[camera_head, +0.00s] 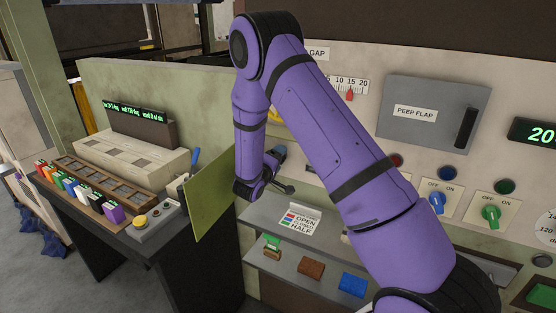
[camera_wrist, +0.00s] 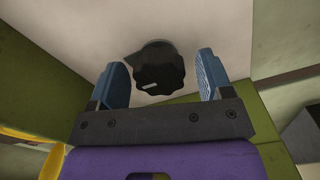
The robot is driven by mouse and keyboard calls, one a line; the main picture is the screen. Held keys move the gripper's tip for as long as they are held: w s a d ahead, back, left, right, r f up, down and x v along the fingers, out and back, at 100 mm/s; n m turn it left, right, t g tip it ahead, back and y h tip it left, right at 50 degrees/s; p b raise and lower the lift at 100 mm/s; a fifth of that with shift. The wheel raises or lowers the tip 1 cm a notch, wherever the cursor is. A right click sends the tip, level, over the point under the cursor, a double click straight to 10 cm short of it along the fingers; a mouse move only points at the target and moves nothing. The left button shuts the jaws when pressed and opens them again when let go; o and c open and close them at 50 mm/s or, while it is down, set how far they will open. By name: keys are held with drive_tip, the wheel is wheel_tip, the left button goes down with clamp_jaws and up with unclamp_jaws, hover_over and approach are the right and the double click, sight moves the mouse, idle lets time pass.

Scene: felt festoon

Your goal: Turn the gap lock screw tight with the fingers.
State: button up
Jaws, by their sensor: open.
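The gap lock screw appears to be the black scalloped knob (camera_wrist: 158,70) with a short pale mark on its face, set on a pale panel in the wrist view. My gripper (camera_wrist: 160,80) is open, with one blue finger on each side of the knob. I cannot make out the knob there. The GAP label (camera_head: 318,53) and a scale with a red pointer (camera_head: 350,88) are above.
A green side plate (camera_head: 222,185) stands close to the left of my gripper. Below is a grey shelf (camera_head: 255,218) with a small sign (camera_head: 298,220). Right on the panel are the peep flap (camera_head: 432,120), a blue switch (camera_head: 437,203) and a green switch (camera_head: 491,214).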

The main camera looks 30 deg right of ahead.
drive_tip(key=v, duration=1)
drive_tip(key=shift+s+a, duration=0.15)
